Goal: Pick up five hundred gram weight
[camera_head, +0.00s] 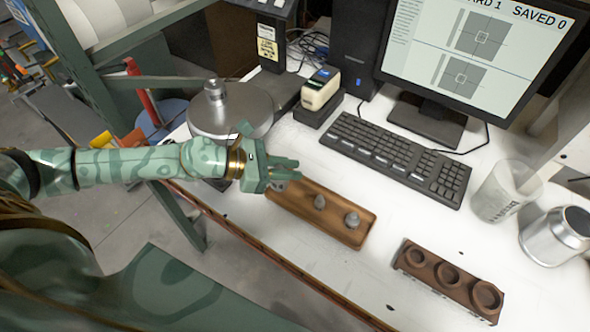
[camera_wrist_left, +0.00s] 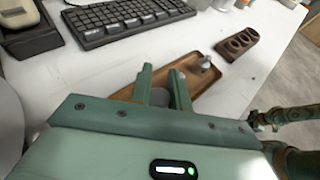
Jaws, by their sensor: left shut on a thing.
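My left gripper (camera_head: 290,168) is over the left end of the brown wooden tray (camera_head: 338,234). Its fingers are shut on a grey weight (camera_wrist_left: 160,97), which shows between them in the left wrist view and is mostly hidden by them. Whether this weight touches the tray is not clear. Two smaller grey weights, a middle one (camera_head: 319,201) and a right one (camera_head: 352,219), stand upright in the tray. No mass markings can be read. Part of my right arm shows at the right edge of the left wrist view; its fingers cannot be made out.
A round metal scale pan (camera_head: 229,118) with a silver weight (camera_head: 214,92) on it stands behind my left wrist. A keyboard (camera_head: 400,157) lies behind the tray. A dark wooden block with round recesses (camera_head: 450,277), a clear beaker (camera_head: 505,190) and a silver can (camera_head: 555,236) stand to the right.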

